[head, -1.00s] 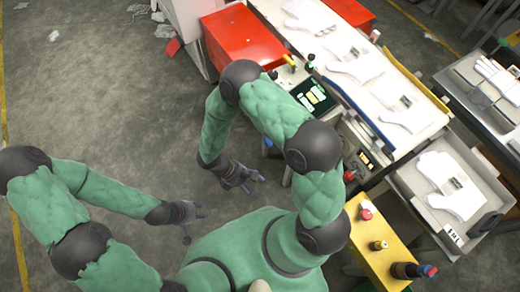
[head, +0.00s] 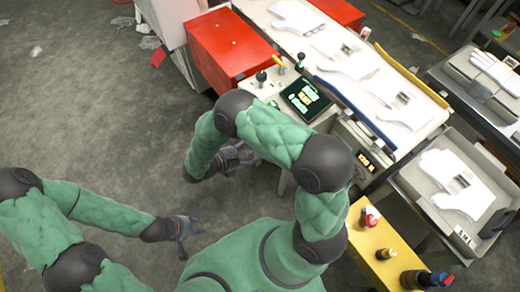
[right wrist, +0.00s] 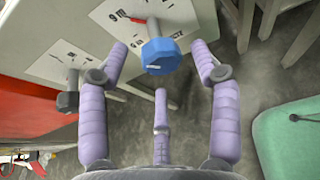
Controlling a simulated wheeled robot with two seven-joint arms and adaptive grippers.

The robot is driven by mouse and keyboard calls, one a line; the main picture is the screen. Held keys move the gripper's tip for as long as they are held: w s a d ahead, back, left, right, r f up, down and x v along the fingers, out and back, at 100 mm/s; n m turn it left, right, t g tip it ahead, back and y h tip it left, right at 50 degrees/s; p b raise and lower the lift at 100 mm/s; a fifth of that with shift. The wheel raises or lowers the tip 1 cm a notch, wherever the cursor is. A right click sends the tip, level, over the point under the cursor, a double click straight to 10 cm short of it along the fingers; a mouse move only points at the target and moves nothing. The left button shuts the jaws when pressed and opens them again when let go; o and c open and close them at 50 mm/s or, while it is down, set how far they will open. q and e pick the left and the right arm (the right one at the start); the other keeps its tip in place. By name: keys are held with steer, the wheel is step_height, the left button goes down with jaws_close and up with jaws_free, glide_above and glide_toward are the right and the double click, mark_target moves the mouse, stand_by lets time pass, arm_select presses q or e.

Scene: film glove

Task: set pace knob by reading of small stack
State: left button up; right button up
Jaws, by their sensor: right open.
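In the right wrist view, a blue knob (right wrist: 160,56) with a white pointer mark sits on a white panel with a printed dial; a 9 shows beside it. A dark knob (right wrist: 70,100) sits on another dial to its left. My right gripper (right wrist: 161,65) is open, with fingers on both sides of the blue knob and apparent gaps. In the head view, my right gripper (head: 242,157) is by the machine's near side, partly hidden by my arm. My left gripper (head: 187,232) is open and empty over the floor. I cannot tell which pile is the small stack.
White gloves lie on a long table (head: 437,115) and in a grey tray (head: 408,176). A dark screen (head: 306,98) and small lit display (head: 366,161) are on the machine. A red box (head: 222,50) and yellow stand (head: 366,262) flank it.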

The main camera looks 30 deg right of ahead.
steer(key=shift+b+x, duration=0.5)
steer(key=shift+x, duration=1.5)
steer(key=c, duration=1.1)
